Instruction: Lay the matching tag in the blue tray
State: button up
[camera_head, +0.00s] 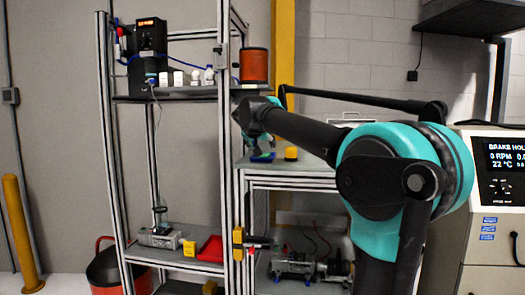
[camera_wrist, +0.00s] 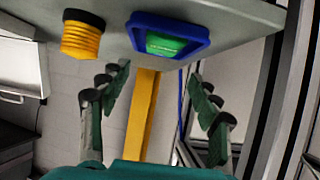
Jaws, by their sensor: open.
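A small blue tray (camera_wrist: 140,24) with a flat green piece (camera_wrist: 172,44) inside its rim shows at the top of the wrist view. The tray also shows in the head view (camera_head: 262,158), on the middle bench top under my arm's end. I cannot tell whether the green piece is a tag, and no marking is readable. My gripper (camera_wrist: 160,88) is open, with its fingers apart and nothing between them. In the head view my gripper (camera_head: 257,128) is above the tray, partly hidden by my arm.
A yellow ribbed knob (camera_wrist: 82,36) stands beside the tray. An orange cylinder (camera_head: 254,66) and several white items (camera_head: 196,75) are on the upper shelf. A red bin (camera_head: 211,248) and yellow block (camera_head: 190,248) are on the lower shelf. Metal shelf posts (camera_head: 224,150) stand close left.

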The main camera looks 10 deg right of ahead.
jog(key=v, duration=0.7)
jog(key=shift+s+r, duration=0.2)
jog(key=shift+s, duration=0.15)
jog(key=shift+a, duration=0.1)
jog(key=s+d+f+g, duration=0.1)
jog(key=s+d+f, duration=0.15)
jog(key=f, duration=0.65)
jog(key=s+d+f+g, duration=0.2)
jog(key=d+f, duration=0.1)
jog(key=f, duration=0.6)
jog(key=s+d+f+n+g+y, duration=0.1)
jog(key=s+f+g+y, duration=0.1)
jog(key=s+f, duration=1.1)
jog(key=s+f+n+g+y, duration=0.1)
jog(key=s+f+n+g, duration=0.1)
jog(key=s+f, duration=1.2)
notch_tip(320, 180, down, 8)
jog(key=shift+d+r+n+y, duration=0.1)
jog(key=shift+d+n+y, duration=0.2)
jog(key=shift+d+y, duration=0.1)
